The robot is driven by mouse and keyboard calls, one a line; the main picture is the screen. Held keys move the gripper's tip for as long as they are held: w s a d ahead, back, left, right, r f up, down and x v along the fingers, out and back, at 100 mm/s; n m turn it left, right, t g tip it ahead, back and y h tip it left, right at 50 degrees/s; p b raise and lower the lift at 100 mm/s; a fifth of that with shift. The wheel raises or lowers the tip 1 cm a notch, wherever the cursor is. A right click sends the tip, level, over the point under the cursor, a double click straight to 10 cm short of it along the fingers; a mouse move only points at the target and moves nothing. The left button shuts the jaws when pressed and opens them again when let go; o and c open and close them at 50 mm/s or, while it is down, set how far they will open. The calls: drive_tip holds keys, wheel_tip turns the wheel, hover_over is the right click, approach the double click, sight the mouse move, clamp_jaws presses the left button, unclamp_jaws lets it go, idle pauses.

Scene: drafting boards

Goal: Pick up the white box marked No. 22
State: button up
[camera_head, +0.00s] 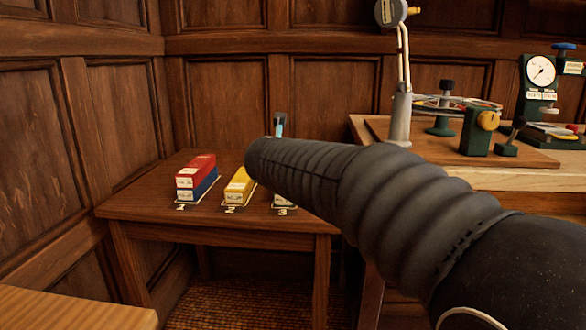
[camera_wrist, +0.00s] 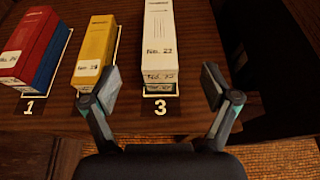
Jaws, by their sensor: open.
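In the wrist view a long white box (camera_wrist: 158,25) lies at the place numbered 3, with a label that seems to read No. 22. Below its label are further labels, one like No. 15, so it seems to lie on other boxes. In the head view my arm hides most of this stack; only a small white end (camera_head: 281,199) shows. My gripper (camera_wrist: 162,88) is open and empty, its fingers spread left and right of the stack's near end, apart from it. In the head view only a bit of the gripper (camera_head: 279,124) shows beyond the arm.
A yellow box (camera_head: 240,186) at place 2 lies left of the white one. A red box (camera_head: 196,170) lies on a blue box (camera_head: 204,187) at place 1. The small wooden table (camera_head: 150,205) adjoins a taller workbench (camera_head: 440,178) with instruments on the right.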

drive_tip(key=x, duration=0.9)
drive_tip(key=shift+w+r, duration=0.1)
drive_tip(key=shift+w, duration=0.05)
drive_tip(key=shift+x, duration=2.65)
drive_tip(key=c, duration=1.4)
